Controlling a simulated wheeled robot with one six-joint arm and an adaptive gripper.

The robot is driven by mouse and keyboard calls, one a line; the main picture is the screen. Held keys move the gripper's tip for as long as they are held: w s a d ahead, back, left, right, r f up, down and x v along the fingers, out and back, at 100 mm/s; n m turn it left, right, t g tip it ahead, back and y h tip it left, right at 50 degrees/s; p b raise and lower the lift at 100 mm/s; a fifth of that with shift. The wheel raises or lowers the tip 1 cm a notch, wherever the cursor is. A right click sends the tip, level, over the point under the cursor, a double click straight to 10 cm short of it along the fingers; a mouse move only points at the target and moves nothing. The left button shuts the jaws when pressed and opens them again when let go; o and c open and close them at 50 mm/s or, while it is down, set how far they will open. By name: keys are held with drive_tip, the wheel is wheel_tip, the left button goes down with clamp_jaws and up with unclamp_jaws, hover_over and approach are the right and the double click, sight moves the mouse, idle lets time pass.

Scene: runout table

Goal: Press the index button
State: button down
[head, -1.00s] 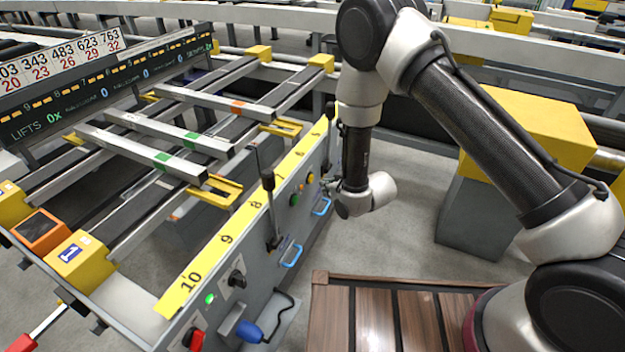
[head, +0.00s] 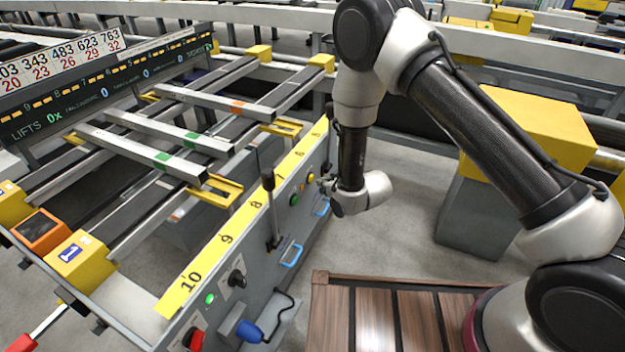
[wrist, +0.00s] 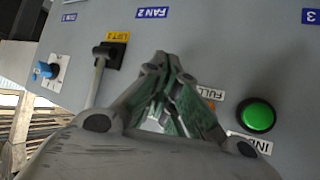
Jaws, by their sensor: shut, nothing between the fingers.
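The index button is a round green button (wrist: 256,115) in the wrist view, beside a partly hidden label (wrist: 250,144) reading "IND". In the head view a green button (head: 294,199) shows on the side panel. My gripper (wrist: 165,68) is shut and empty, with its fingertips close together in front of the panel. In the wrist view the fingertips are up and left of the green button, apart from it. In the head view my gripper (head: 325,184) is close to the panel, near the yellow button (head: 310,178); its tips are small there.
A slatted wooden surface (head: 375,318) lies in front.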

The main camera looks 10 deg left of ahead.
drive_tip(key=shift+a, duration=0.1)
idle(0.6)
drive_tip(key=shift+w+a, duration=0.15)
drive_tip(key=shift+a, duration=0.15)
drive_tip(key=shift+w+a, duration=0.2)
drive_tip(key=shift+a, duration=0.3)
idle(0.8)
drive_tip(key=shift+d, duration=0.15)
drive_tip(key=shift+s+d, duration=0.35)
drive_tip(key=shift+d, duration=0.5)
drive_tip(key=shift+s+d, duration=0.3)
drive_tip(key=shift+d, duration=0.45)
drive_tip(key=shift+s+d, duration=0.25)
drive_tip(key=shift+d, duration=0.5)
drive_tip(key=shift+s+d, duration=0.3)
drive_tip(key=shift+d, duration=0.45)
